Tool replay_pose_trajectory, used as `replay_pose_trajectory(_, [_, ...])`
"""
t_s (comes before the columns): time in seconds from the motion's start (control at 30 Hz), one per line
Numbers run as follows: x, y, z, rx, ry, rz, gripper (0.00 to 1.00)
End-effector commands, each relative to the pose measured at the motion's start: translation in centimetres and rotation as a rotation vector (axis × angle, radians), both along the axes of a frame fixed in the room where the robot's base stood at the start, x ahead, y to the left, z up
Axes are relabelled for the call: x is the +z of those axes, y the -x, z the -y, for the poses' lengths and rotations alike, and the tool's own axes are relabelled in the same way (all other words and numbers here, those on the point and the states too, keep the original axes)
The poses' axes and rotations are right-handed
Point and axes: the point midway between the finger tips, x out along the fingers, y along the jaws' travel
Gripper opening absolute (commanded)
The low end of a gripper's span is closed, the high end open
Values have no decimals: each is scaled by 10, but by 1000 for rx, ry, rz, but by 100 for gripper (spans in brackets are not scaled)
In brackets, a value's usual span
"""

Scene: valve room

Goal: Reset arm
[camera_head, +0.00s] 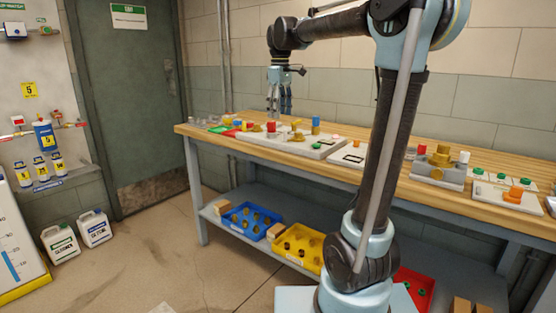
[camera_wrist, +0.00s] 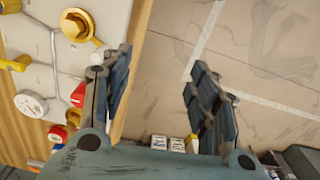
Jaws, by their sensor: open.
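My gripper (camera_head: 280,108) hangs at the end of my raised arm, fingers pointing down, over the left part of the wooden workbench (camera_head: 370,155) in the head view. In the wrist view my gripper (camera_wrist: 160,95) shows two dark fingers set apart, with bare floor between them and nothing held. A board with valves (camera_wrist: 65,70) lies at the left of the wrist view, beside the left finger. It carries a brass hex fitting (camera_wrist: 78,24), a white round cap (camera_wrist: 30,104) and red parts. I cannot tell the exact height of the fingertips above the bench.
The bench also holds a brass valve block (camera_head: 438,165) at the right. A blue bin (camera_head: 250,220) and a yellow bin (camera_head: 298,250) sit on the lower shelf. White jugs (camera_head: 60,244) stand on the floor by a green door (camera_head: 130,100). The floor at front left is mostly clear.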

Motion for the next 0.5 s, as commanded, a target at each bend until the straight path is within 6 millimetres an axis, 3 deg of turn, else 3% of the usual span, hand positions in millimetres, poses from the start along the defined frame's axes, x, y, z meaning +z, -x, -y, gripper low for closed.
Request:
replay_pose_trajectory(0.27, [-25, 38, 40, -128, -10, 22, 55])
replay_pose_trajectory(0.5, [-68, 93, 86, -304, -26, 52, 55])
